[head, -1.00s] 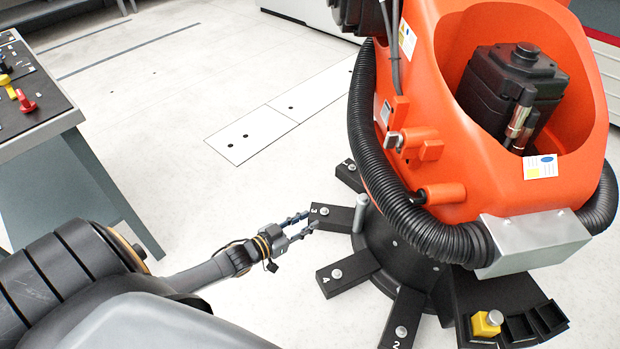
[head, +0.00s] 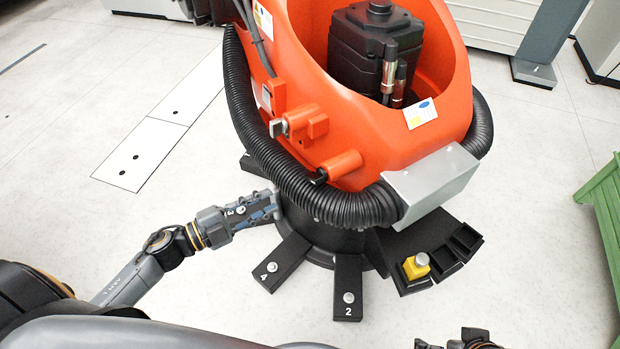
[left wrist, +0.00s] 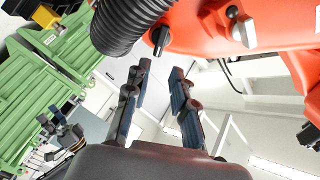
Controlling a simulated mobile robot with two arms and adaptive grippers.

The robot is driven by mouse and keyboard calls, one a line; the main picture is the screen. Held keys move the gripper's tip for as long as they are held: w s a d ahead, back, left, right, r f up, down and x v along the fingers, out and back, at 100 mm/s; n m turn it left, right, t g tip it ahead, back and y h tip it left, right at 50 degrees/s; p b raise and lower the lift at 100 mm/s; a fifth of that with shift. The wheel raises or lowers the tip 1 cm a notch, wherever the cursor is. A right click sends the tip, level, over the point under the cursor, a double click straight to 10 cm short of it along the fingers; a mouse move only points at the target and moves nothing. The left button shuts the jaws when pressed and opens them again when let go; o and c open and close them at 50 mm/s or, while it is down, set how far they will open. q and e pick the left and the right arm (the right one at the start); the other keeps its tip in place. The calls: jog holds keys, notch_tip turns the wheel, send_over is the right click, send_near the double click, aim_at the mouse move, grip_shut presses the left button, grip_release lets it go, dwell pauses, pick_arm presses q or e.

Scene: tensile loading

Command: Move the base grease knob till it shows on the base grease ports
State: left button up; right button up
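The base feet carry the numbers 2 (head: 349,290), 3 and 4 (head: 277,262), each foot with a silver fitting on top. A yellow block with a grey cylindrical top (head: 416,265) sits in the black holder at the front right of the base. I cannot tell which piece is the grease knob. My left gripper (head: 268,206) is at foot 3, its fingers overlapping that foot near the round base. In the left wrist view its fingers (left wrist: 157,100) are apart with nothing visible between them. My right gripper (head: 458,342) shows only partly at the bottom edge.
The orange robot body (head: 350,130) and black ribbed hose (head: 250,125) overhang the base close to my left fingers. A silver box (head: 432,182) juts out at its front. Green furniture (head: 605,205) stands at right. The floor at left is clear.

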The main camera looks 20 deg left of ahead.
aim_at(311, 181)
pick_arm(q)
jog(key=x, duration=1.1)
jog(key=shift+w+d+b, duration=0.15)
jog(key=shift+w+b, duration=0.05)
jog(key=shift+b, duration=0.15)
jog(key=shift+c, duration=0.5)
grip_shut()
